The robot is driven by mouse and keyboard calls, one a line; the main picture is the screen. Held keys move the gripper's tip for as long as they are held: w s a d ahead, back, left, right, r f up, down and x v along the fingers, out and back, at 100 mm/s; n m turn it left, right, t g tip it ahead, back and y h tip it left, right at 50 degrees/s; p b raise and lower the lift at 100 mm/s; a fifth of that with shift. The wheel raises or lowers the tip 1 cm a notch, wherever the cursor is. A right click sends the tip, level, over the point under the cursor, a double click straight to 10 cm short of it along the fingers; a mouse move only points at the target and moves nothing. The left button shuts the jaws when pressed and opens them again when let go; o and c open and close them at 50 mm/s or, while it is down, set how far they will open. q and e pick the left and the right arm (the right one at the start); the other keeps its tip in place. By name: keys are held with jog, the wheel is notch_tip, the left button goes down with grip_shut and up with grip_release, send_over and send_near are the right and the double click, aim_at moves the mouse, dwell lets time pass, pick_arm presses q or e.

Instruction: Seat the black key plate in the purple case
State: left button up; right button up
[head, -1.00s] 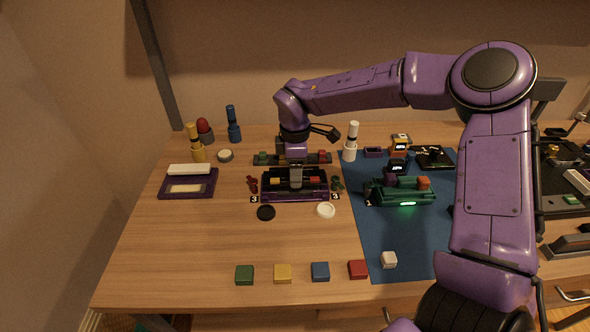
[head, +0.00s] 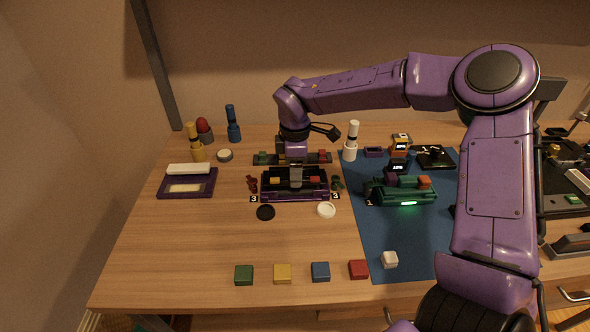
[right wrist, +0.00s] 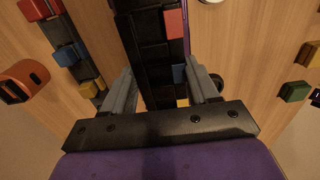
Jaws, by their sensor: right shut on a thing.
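The black key plate (head: 312,184) carries a few coloured keys and lies level at the purple case (head: 292,199) in the head view. My right gripper (head: 295,184) reaches down onto the middle of the plate and is shut on it. In the right wrist view, the plate (right wrist: 153,50) runs between the two fingers (right wrist: 163,88), with red, blue and yellow keys on it. A strip of purple case shows along its edge. I cannot tell whether the plate is fully down in the case. My left gripper is not in view.
A dark bar with coloured keys (head: 263,158) lies just behind the case. Small red parts (head: 252,184) and green parts (head: 337,183) flank it. A black disc (head: 265,213) and a white disc (head: 326,210) lie in front. A green device (head: 405,195) stands on the blue mat (head: 410,238).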

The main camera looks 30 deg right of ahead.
jog(key=shift+f, duration=0.2)
jog(key=shift+f+b, duration=0.35)
jog(key=shift+b, duration=0.1)
jog(key=shift+f+b, duration=0.55)
jog(key=shift+f, duration=0.05)
jog(key=o, duration=1.2)
notch_tip(320, 180, up, 11)
jog(key=shift+f+b, duration=0.2)
jog(key=shift+b, duration=0.1)
